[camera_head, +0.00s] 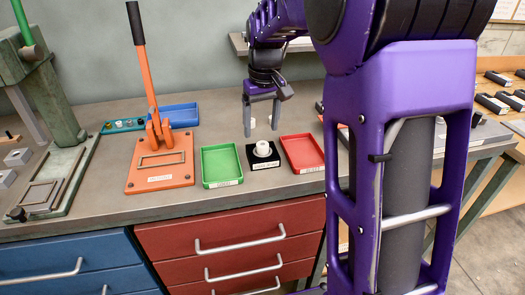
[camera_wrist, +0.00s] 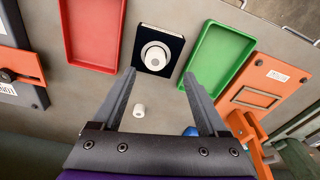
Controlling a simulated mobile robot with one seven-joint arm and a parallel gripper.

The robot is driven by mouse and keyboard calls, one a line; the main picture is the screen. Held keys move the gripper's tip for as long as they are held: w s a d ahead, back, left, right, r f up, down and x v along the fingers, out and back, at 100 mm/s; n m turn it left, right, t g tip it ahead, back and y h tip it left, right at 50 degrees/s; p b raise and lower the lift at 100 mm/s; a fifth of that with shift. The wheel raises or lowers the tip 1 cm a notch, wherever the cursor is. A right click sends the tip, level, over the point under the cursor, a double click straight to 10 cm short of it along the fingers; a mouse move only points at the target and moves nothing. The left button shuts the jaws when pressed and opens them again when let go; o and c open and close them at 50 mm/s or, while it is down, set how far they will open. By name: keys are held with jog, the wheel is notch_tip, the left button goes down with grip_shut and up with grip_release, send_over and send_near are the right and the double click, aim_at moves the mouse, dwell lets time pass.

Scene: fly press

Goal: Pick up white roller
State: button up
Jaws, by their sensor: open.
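A white roller (camera_wrist: 139,110) stands on the grey bench, low between my gripper's fingers in the wrist view. My gripper (camera_head: 261,132) is open and empty, pointing down above the bench behind the black base. In the head view, one small white piece (camera_head: 252,122) shows between the fingers. The gap from fingertips to bench is hard to judge.
A green tray (camera_head: 205,182) and a red tray (camera_head: 288,165) flank the black base. An orange lever press (camera_head: 180,178) and a blue tray (camera_head: 192,114) stand to the left, with a green fly press (camera_head: 60,125) beyond. My arm hides the bench's right part.

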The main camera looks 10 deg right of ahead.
aim_at(263, 144)
jog(key=shift+w+d+f+b, duration=0.1)
jog(key=shift+w+f+b, duration=0.1)
jog(key=shift+f, duration=0.85)
jog(key=shift+w+d+f+b, duration=0.1)
jog(key=shift+f+b, duration=0.15)
jog(key=shift+f, duration=0.8)
jog(key=shift+w+d+f+b, duration=0.1)
jog(key=shift+w+f+b, duration=0.1)
jog(key=shift+f, duration=0.85)
jog(key=shift+c, duration=0.2)
jog(key=shift+r, duration=0.1)
grip_shut()
